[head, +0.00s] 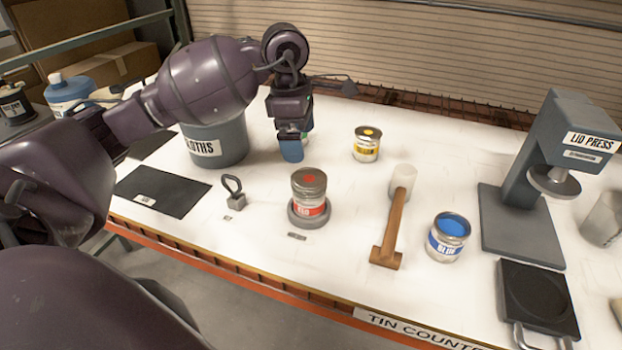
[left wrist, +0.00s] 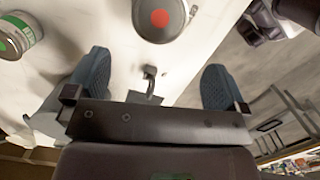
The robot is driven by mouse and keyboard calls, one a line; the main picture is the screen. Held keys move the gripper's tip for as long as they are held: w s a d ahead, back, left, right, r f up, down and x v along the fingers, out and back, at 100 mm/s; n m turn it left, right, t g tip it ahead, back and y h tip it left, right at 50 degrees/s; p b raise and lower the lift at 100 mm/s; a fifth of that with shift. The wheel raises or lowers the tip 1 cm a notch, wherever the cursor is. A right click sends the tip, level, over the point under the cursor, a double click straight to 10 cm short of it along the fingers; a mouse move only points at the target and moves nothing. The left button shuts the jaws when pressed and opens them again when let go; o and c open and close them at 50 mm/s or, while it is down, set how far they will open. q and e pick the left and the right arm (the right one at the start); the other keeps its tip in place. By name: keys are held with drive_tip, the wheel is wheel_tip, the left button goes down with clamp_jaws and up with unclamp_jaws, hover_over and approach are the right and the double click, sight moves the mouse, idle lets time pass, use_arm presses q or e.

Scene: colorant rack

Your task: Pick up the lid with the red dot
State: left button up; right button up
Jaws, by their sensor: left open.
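The grey lid with the red dot (head: 310,181) sits on top of a tin with a red label (head: 311,207), which stands on a round dark base (head: 308,221). The lid also shows at the top edge of the left wrist view (left wrist: 150,30), partly cut off. My left gripper (head: 291,150) is above the counter, behind and slightly left of the lid in the head view. In the left wrist view its blue-padded fingers (left wrist: 154,76) are wide apart with nothing between them, and the lid lies beyond them. My right gripper is out of view.
A yellow-labelled tin (head: 367,146) stands behind right. A mallet (head: 394,225), a blue tin (head: 448,238) and the lid press (head: 520,205) are to the right. A small tool with a loop handle (head: 234,194) is left of the red tin. A grey cloths bin (head: 225,146) stands behind left.

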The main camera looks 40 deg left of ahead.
sight(309, 178)
use_arm(q)
drive_tip(key=f, duration=0.3)
drive_tip(key=shift+w+d+f, duration=0.1)
drive_tip(key=shift+d+f, duration=0.15)
drive_tip(key=shift+f, duration=0.05)
drive_tip(key=shift+w+d+f, duration=0.1)
drive_tip(key=shift+d+f, duration=0.1)
drive_tip(key=shift+f, duration=0.55)
drive_tip(key=f, duration=0.3)
drive_tip(key=shift+w+d+f+p, duration=0.2)
drive_tip(key=shift+d+f+p, duration=0.1)
drive_tip(key=shift+f, duration=0.3)
drive_tip(key=shift+c, duration=0.6)
drive_tip(key=c, duration=0.5)
drive_tip(key=shift+c, duration=0.7)
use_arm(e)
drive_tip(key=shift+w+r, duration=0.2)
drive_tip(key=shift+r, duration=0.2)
